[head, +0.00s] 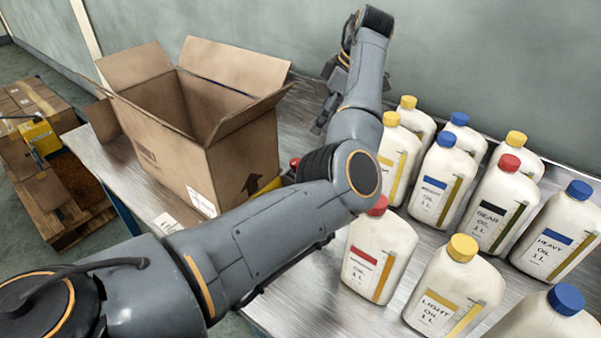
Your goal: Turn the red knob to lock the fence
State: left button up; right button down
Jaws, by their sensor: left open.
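A small red part (294,162), which may be the red knob, shows between the open cardboard box and my left arm, with a bit of yellow (288,178) below it. My arm hides most of it, and I cannot make out a fence. My left gripper (329,100) is beyond the arm's elbow, behind and to the right of the red part and apart from it. It is open and partly hidden by my own forearm; I see nothing in it. My right gripper is not in view.
The open cardboard box (215,165) stands on the metal table (305,310). Several white oil bottles with red, blue and yellow caps, including a gear oil bottle (497,205), fill the right side. A pallet with boxes (45,190) is on the floor at left.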

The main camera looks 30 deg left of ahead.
aim_at(298, 162)
pick_arm(q)
jog(key=p+x, duration=0.1)
jog(key=x, duration=1.3)
jog(key=shift+f, duration=0.1)
jog(key=shift+c, duration=0.2)
jog(key=c, duration=1.1)
